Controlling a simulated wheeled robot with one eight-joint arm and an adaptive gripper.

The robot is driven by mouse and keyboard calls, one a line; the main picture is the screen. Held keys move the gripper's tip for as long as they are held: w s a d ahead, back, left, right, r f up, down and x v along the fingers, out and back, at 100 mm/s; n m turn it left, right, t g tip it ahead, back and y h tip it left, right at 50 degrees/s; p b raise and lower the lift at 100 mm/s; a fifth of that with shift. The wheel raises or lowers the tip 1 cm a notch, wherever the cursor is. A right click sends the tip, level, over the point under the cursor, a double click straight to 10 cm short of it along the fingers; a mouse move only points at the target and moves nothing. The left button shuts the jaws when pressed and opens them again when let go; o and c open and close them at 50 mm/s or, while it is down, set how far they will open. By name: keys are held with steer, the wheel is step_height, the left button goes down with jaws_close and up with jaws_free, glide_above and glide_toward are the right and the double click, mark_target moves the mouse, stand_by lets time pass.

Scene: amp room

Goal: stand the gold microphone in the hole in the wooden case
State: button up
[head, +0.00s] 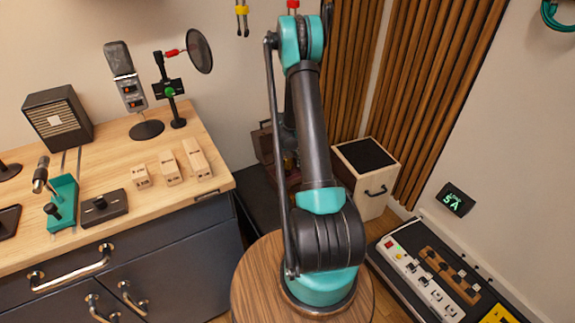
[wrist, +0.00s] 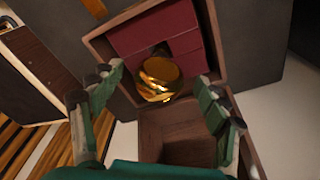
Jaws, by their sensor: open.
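The wooden case (wrist: 215,22) has a dark red padded inside and shows open below my gripper in the wrist view. The gold microphone (wrist: 161,72) is seen end-on as a round shiny head at a dark gap in the red padding. Its lower part is hidden, so I cannot tell how deep it sits. My gripper (wrist: 160,77) is open, with one green finger on each side of the microphone and visible space between. In the head view the case (head: 264,143) is partly hidden behind my arm, and my gripper is hidden.
A wooden desk (head: 130,215) at left holds microphones, small wooden blocks and a speaker box. A pale cabinet (head: 372,192) with a dark top stands right of the case. A power strip (head: 415,280) lies at lower right. Dark boxes flank the case.

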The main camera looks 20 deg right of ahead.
step_height(320, 180, up, 10)
steer(key=s, duration=0.1)
steer(key=shift+s+a, duration=0.2)
steer(key=shift+a, duration=0.15)
stand_by(0.3)
steer(key=s+a+r+n+t, duration=0.1)
steer(key=s+a+r, duration=0.3)
steer(key=s+r, duration=0.35)
steer(key=s+a+r+n, duration=0.2)
steer(key=s+a+r, duration=0.2)
steer(key=s+r, duration=0.3)
steer(key=s+a+n, duration=0.1)
steer(key=s+a, duration=0.1)
steer(key=s, duration=0.6)
steer(key=s+a+f+n+t, duration=0.1)
steer(key=s, duration=0.8)
steer(key=shift+a+t+y, duration=0.3)
steer(key=shift+a+y, duration=0.1)
steer(key=shift+o, duration=0.3)
